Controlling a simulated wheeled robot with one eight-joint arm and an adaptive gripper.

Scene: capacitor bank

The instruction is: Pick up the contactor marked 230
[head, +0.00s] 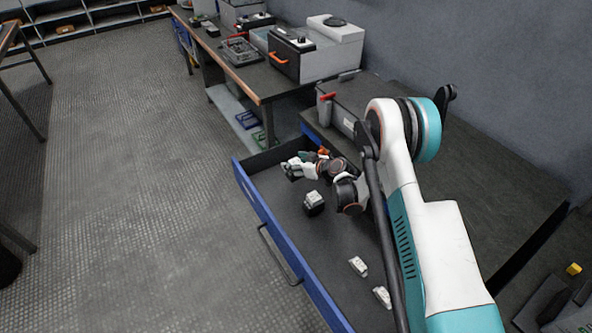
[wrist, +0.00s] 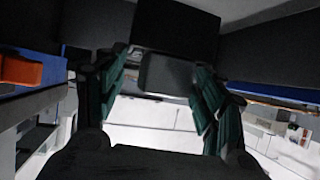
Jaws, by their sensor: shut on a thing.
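In the wrist view, my gripper (wrist: 165,90) has its dark green fingers closed on the two sides of a black block with a grey face (wrist: 168,72). It looks like a contactor, but no marking can be read on it. In the head view, my gripper (head: 293,167) is at the far end of the open blue-fronted drawer (head: 262,212), with the held thing small and partly hidden there. Another contactor (head: 314,203), black with a pale top, stands upright in the drawer nearer the camera; its marking is too small to read.
Two small white parts (head: 358,266) (head: 382,297) lie nearer in the drawer. The dark bench top (head: 490,195) is right of it. A grey box with a red part (head: 338,108) stands at its back. The floor (head: 140,190) left of the drawer is clear.

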